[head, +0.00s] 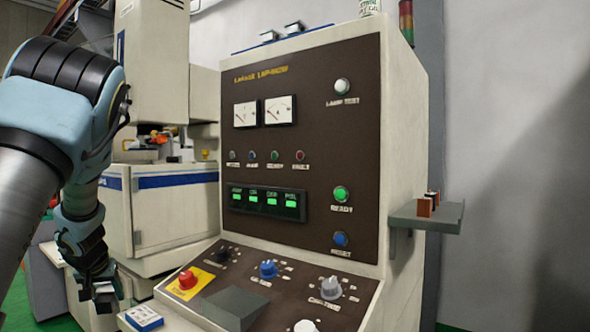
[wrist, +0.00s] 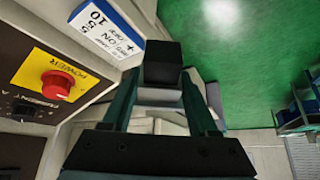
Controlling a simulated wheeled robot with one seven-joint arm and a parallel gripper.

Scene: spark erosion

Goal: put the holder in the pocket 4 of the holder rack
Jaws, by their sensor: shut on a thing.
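My gripper (head: 105,298) hangs at the lower left in the head view, beside the front left corner of the control console. In the wrist view my gripper (wrist: 163,80) is shut on a dark block with a light grey part below it, which I take to be the holder (wrist: 163,55). The holder is between the fingertips and apart from the console. In the head view it is too small and dark to tell from the fingers. I cannot make out the holder rack or its pocket 4 in either view.
The console (head: 330,130) fills the middle, with a red power button (head: 188,279) and a blue-and-white box (head: 144,318) near my gripper. A side shelf (head: 440,215) bears small copper-coloured blocks (head: 425,207). Green floor (wrist: 235,50) lies open beyond the console edge.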

